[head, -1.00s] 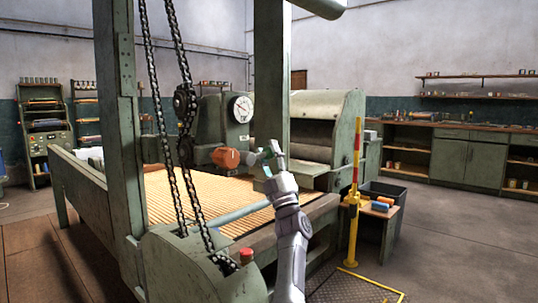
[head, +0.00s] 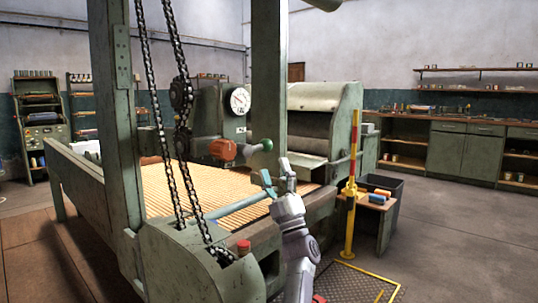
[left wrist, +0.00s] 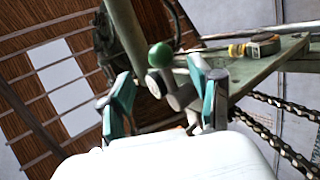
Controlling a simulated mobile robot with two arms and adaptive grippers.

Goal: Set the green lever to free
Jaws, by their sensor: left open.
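The green lever is a short grey arm with a round green knob (head: 267,144). It sticks out to the right from beside an orange cylinder (head: 222,149) on the machine, below a white dial. In the left wrist view the green knob (left wrist: 160,55) shows beyond my fingers, in line with the gap between them. My left gripper (head: 277,174) is open and empty, a little below and right of the knob, apart from it. Its teal-padded fingers also show in the left wrist view (left wrist: 160,78). My right gripper is not in view.
A green upright post (head: 269,80) stands close behind the lever. Chains (head: 182,110) hang at the left. A slatted wooden bed (head: 185,190) lies below.

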